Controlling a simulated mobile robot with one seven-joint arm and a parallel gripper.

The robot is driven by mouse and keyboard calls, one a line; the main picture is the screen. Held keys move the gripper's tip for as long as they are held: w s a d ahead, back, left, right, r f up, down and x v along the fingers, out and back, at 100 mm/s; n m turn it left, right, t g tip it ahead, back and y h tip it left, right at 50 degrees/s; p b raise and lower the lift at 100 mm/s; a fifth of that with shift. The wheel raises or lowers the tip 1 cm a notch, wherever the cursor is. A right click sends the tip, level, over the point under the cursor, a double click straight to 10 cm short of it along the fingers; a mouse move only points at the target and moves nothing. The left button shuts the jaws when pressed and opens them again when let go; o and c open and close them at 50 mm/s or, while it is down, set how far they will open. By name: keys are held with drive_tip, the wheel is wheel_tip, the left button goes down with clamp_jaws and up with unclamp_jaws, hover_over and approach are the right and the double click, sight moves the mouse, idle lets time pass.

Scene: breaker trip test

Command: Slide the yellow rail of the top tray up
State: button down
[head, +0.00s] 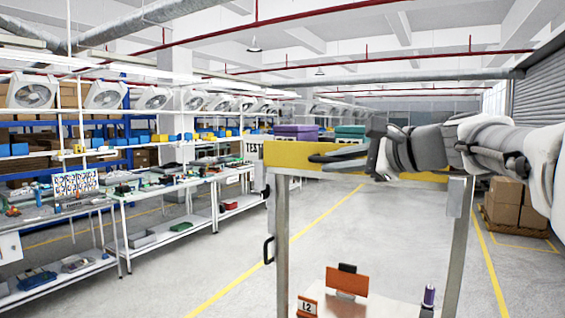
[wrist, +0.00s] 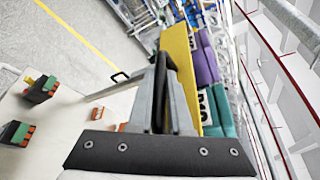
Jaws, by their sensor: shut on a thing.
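The yellow rail (head: 290,155) runs level across the top tray of a metal-framed cart (head: 283,235), with a dark bar along its front face. In the wrist view the yellow rail (wrist: 177,45) runs just beyond the fingers. My gripper (head: 350,158) reaches in from the right at rail height. In the wrist view my gripper (wrist: 162,75) is shut, with a dark bar between its grey fingers. This looks like the bar on the rail, but the fingers hide the exact contact.
A purple bin (head: 297,131) and a teal bin (head: 349,131) sit behind the rail. Orange-and-black pieces (head: 347,281) and a purple-capped bottle (head: 429,296) stand on the lower tray. Workbenches (head: 160,190) line the left. The floor behind the cart is clear.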

drive_tip(key=c, duration=1)
unclamp_jaws()
drive_tip(key=shift+r, duration=0.4)
drive_tip(key=shift+c, duration=0.2)
drive_tip(key=shift+o, duration=1)
drive_tip(key=shift+f, duration=0.15)
drive_tip(key=b+v, duration=0.1)
drive_tip(key=v, duration=1.6)
drive_tip(key=shift+s+b, duration=0.25)
drive_tip(key=shift+b, duration=0.15)
drive_tip(key=shift+d+f, duration=0.15)
